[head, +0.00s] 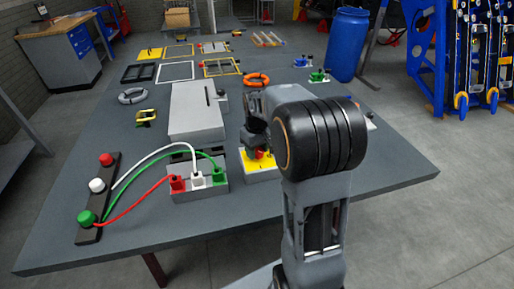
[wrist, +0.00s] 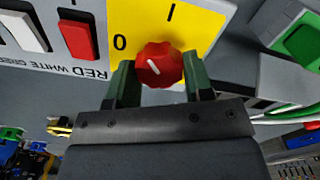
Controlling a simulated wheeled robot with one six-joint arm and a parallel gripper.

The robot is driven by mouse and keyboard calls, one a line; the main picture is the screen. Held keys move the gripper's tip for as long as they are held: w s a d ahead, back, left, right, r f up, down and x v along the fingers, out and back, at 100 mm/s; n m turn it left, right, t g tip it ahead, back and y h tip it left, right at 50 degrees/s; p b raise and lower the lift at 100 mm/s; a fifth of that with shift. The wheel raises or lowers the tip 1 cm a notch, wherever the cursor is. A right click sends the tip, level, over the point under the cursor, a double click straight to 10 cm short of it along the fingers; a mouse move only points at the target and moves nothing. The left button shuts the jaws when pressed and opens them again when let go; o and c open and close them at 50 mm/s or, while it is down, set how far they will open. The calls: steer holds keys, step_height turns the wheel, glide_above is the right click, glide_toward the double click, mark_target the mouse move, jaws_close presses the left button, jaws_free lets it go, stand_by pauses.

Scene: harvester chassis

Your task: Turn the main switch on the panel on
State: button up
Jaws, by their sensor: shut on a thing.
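The main switch is a red round knob (wrist: 159,62) on a yellow plate (wrist: 200,22) marked "0" at the left and "I" at the top in the wrist view. A short pale line on the knob is tilted; I cannot tell exactly which mark it points to. My gripper (wrist: 160,84) has one green finger on each side of the knob and is shut on it. In the head view the yellow-topped switch box (head: 262,176) stands on the table, and my arm and gripper hide most of the knob.
Left of the switch box is a socket box (head: 198,187) with red, white and green plugs, whose cables run to a button strip (head: 97,200). A large grey box (head: 196,112) stands behind. A blue barrel (head: 347,45) is at the back right.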

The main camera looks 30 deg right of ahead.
mark_target(257, 150)
steer(key=m, duration=0.4)
steer(key=shift+r+p, duration=0.1)
steer(key=shift+p, duration=0.25)
steer(key=shift+m, duration=1.8)
steer(key=o, duration=0.9)
step_height(257, 150, up, 14)
steer(key=shift+f+p, duration=0.15)
steer(key=shift+p, duration=0.35)
